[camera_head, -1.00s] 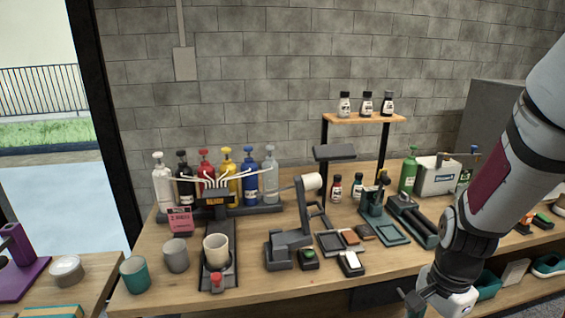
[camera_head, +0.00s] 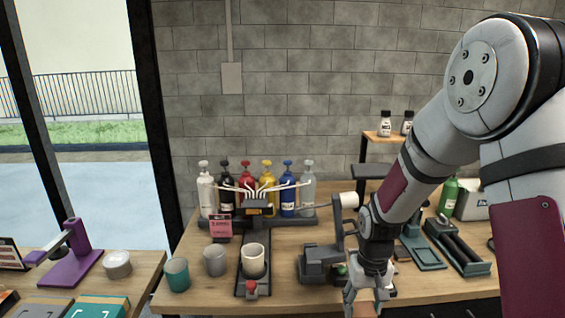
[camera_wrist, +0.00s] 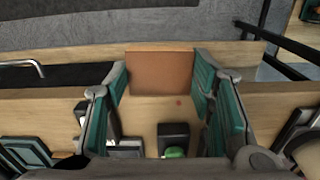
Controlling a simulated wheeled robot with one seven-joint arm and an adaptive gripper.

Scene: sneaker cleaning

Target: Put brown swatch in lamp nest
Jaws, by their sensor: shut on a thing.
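The brown swatch (camera_wrist: 160,72) is a flat rectangular piece held between the two teal-padded fingers of my gripper (camera_wrist: 161,88). In the head view the swatch (camera_head: 364,310) shows below my gripper (camera_head: 363,294), at the table's front edge. The dark grey lamp stand (camera_head: 320,264), with a block-like base and a white cylindrical head (camera_head: 348,200), stands just left of my gripper. I take its base to be the lamp nest; its recess cannot be made out from here.
A cup (camera_head: 253,260) on a dark stand is farther left. Pump bottles (camera_head: 247,190) line the back. A teal tray (camera_head: 424,255) is to the right.

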